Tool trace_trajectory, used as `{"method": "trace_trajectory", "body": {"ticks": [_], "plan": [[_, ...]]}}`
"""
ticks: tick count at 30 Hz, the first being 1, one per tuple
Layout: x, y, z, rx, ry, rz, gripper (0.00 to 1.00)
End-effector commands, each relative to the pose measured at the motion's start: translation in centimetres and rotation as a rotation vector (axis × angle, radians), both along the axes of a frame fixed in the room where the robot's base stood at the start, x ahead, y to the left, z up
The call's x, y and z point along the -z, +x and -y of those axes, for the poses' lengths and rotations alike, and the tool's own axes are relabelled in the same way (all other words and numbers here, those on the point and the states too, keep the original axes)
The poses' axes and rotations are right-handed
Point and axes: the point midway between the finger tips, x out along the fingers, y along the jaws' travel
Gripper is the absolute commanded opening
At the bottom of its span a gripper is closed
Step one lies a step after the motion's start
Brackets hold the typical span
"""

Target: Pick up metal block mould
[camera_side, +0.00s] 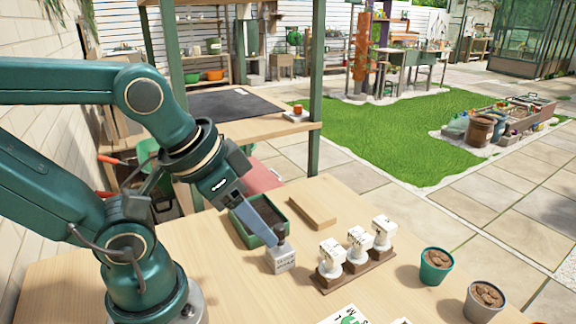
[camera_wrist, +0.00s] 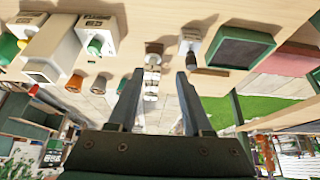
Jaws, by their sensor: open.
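The metal block mould (camera_side: 281,261) is a small grey block with dark lettering and a dark knob on top. It stands upright on the wooden table, in front of the green tray. My gripper (camera_side: 276,227) slants down from the left, its fingertips close to the knob in the side view; contact cannot be told there. In the wrist view my gripper (camera_wrist: 160,74) is open with nothing held between its fingers. A small grey block with a dark knob, apparently the mould (camera_wrist: 190,38), shows beyond the right fingertip, outside the gap.
A green tray (camera_side: 237,228) of dark soil sits behind the mould. A wooden block (camera_side: 312,212) lies behind right. Several white-headed pieces stand on a brown rack (camera_side: 328,281) to the right. A green pot (camera_side: 436,266) and a grey pot (camera_side: 482,302) stand farther right.

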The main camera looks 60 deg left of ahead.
Motion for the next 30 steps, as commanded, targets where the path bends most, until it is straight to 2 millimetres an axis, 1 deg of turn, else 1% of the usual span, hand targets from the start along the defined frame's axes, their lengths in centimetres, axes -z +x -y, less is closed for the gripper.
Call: {"method": "trace_trajectory", "body": {"ticks": [1,2,3,4,5,14,16,20,23,27,30], "plan": [[0.0,0.0,0.0,0.0,0.0,0.0,0.5],[0.0,0.0,0.0,0.0,0.0,0.0,0.61],[0.0,0.0,0.0,0.0,0.0,0.0,0.77],[0.0,0.0,0.0,0.0,0.0,0.0,0.88],[0.0,0.0,0.0,0.0,0.0,0.0,0.94],[0.0,0.1,0.0,0.004,0.002,0.003,0.94],[-0.7,0.8,0.0,0.016,0.008,0.029,0.94],[-0.6,2.4,-0.5,0.005,0.016,-0.003,0.94],[0.2,4.1,-1.5,-0.025,0.019,-0.062,0.94],[2.2,6.2,-3.2,-0.079,0.012,-0.163,0.94],[3.9,7.1,-4.5,-0.116,0.0,-0.232,0.94]]}}
